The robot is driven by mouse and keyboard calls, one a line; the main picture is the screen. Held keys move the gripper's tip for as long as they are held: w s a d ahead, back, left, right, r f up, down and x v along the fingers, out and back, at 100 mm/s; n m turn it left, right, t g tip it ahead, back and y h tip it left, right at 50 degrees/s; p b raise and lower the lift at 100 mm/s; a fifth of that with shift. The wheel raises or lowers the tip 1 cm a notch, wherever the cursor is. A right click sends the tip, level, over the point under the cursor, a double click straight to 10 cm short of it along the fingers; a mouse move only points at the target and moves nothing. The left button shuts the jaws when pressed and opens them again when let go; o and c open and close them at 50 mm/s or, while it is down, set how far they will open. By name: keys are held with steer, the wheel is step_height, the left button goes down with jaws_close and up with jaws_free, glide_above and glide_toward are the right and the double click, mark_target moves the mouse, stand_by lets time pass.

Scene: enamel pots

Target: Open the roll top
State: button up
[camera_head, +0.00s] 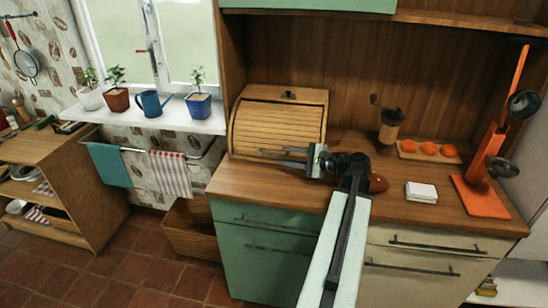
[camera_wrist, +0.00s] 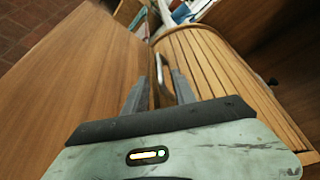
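The wooden roll top box (camera_head: 279,122) stands on the left end of the wooden counter. Its slatted shutter is down and covers the curved front. In the wrist view the slats (camera_wrist: 215,75) fill the right side, with a thin metal handle (camera_wrist: 162,68) low along the shutter's edge. My gripper (camera_head: 264,154) is in front of the lower shutter, pointing left. In the wrist view my gripper (camera_wrist: 158,88) is open, with the handle between its two fingers. Gaps seem to show beside the handle; I cannot tell whether either finger touches it.
The counter (camera_head: 235,181) has bare wood in front of the box. A coffee grinder (camera_head: 389,128), a board with orange fruit (camera_head: 430,149), a white block (camera_head: 421,192) and an orange stand (camera_head: 486,165) are to the right. A windowsill with potted plants (camera_head: 198,105) is left.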

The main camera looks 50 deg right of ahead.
mark_target(277, 155)
steer(key=b+x, duration=0.1)
steer(key=x, duration=0.5)
steer(key=shift+w+f, duration=0.15)
steer(key=shift+w, duration=0.15)
jaws_close()
stand_by(1.0)
